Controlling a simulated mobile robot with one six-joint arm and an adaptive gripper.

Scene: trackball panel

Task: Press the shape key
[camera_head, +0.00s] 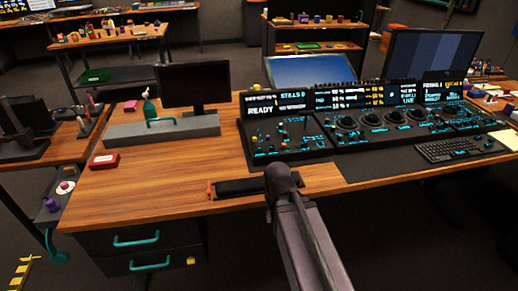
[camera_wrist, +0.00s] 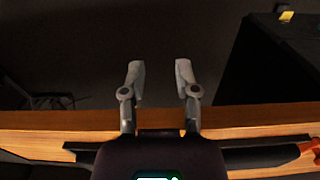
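The control panel (camera_head: 375,128) stands on the wooden desk with trackballs, small knobs and rows of cyan-marked keys below a strip of lit displays. The key labels are too small to read, so I cannot tell which one is the shape key. My gripper (camera_wrist: 158,68) is open and empty in the wrist view, its two grey fingers apart over the desk's front edge and the dark floor. In the head view my arm reaches up to the desk's front edge, before the panel; the fingers cannot be made out there. The panel is not recognisable in the wrist view.
A dark padded bar (camera_head: 245,187) with an orange end lies along the desk's front edge, beside my arm. A keyboard (camera_head: 455,149) lies at the right. A red box (camera_head: 104,161) and a small monitor (camera_head: 194,84) stand left. Bare wood (camera_head: 150,185) is clear at front left.

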